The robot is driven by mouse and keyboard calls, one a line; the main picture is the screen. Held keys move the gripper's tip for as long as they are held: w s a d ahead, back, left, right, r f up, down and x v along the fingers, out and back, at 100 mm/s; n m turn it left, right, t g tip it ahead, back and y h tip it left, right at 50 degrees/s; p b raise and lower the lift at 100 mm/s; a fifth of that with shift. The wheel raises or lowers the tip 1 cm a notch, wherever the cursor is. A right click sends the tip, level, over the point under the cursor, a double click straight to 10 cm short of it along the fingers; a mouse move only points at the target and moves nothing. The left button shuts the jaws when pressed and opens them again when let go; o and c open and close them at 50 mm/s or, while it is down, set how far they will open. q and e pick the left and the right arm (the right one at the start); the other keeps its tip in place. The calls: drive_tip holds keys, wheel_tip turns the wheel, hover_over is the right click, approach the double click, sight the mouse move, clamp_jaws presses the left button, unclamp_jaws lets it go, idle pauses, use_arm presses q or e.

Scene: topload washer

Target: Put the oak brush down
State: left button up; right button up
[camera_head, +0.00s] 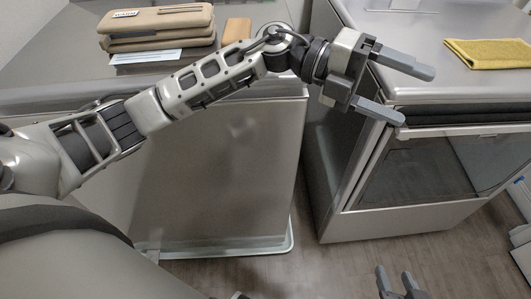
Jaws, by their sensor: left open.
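A small light-brown, wood-coloured block (236,29) lies on the left grey top, beside the tan folded stack; I cannot tell whether it is the oak brush. No other brush shows clearly. My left gripper (415,95) is open and empty, its two grey fingers spread apart in front of the right-hand appliance's top front edge. It is well right of the block. My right gripper (395,272) shows only partly at the bottom edge, low over the floor, its two dark fingers apart with nothing visible between them.
Tan folded items (155,27) are stacked on the left top, with a pale card (146,57) in front. A mustard cloth (490,54) lies on the right-hand appliance (425,170). A narrow gap separates the two appliances. Wood-look floor (340,262) is open below.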

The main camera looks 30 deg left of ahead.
use_arm(q)
drive_tip(key=a+f+n+t+y, duration=0.35)
drive_tip(key=n+t, duration=0.25)
drive_tip(key=n, duration=0.3)
drive_tip(key=s+a+f+n+t+y, duration=0.1)
drive_tip(key=a+f+n+t+y, duration=0.1)
drive_tip(key=f+n+t, duration=0.6)
drive_tip(key=a+f+n+t+y, duration=0.1)
drive_tip(key=a+n+t+y, duration=0.2)
drive_tip(key=n, duration=0.8)
drive_tip(key=s+a+f+n+g+y, duration=0.2)
drive_tip(key=s+f+n, duration=0.1)
drive_tip(key=s+f, duration=0.3)
drive_tip(key=s+a+f+n+g+y, duration=0.3)
drive_tip(key=s+f, duration=0.4)
drive_tip(key=f, duration=0.3)
drive_tip(key=shift+n+g, duration=0.3)
drive_tip(key=shift+n, duration=0.4)
